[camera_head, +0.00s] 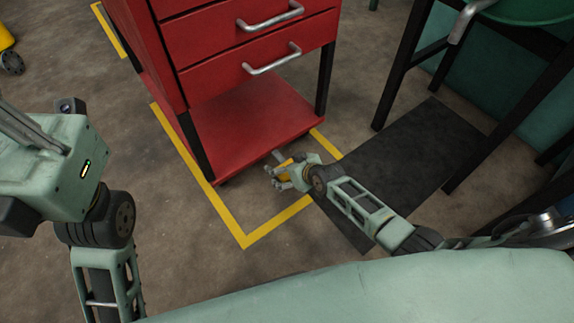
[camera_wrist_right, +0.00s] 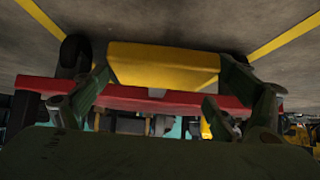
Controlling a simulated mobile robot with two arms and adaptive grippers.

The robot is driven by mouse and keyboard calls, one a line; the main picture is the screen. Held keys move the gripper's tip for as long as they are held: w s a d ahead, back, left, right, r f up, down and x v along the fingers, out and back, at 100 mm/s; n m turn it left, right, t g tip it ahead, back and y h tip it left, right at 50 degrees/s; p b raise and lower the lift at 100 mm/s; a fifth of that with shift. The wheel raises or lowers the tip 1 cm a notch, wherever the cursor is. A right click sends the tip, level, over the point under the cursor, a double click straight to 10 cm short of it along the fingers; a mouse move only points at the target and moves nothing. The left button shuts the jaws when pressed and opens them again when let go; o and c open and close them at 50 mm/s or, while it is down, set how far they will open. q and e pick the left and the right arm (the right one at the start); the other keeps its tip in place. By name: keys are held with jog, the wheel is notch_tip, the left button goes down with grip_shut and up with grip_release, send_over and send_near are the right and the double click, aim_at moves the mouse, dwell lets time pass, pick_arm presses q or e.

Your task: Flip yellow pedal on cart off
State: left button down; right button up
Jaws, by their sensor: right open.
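The red cart (camera_head: 245,125) has drawers with silver handles and a low red shelf. Its yellow pedal (camera_head: 286,162) is at the lower edge, partly hidden by my right gripper (camera_head: 279,174). In the right wrist view, the yellow pedal (camera_wrist_right: 163,66) is a wide plate in front of the cart's red edge (camera_wrist_right: 150,98). My right gripper is open, with one finger on each side of the pedal; I cannot tell whether they touch it. My left arm shows at the left of the head view, but its fingers are not visible.
Yellow floor lines (camera_head: 246,238) run around the cart. A dark mat (camera_head: 410,165) lies to the right, beside a black-legged table or stand (camera_head: 403,62). A dark wheel (camera_wrist_right: 75,55) shows beside the pedal in the wrist view. Bare floor lies left of the cart.

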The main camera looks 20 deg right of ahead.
jog(key=shift+s, duration=0.15)
jog(key=shift+s+d, duration=0.15)
jog(key=v, duration=1.1)
jog(key=shift+r, duration=0.3)
jog(key=shift+c, duration=0.3)
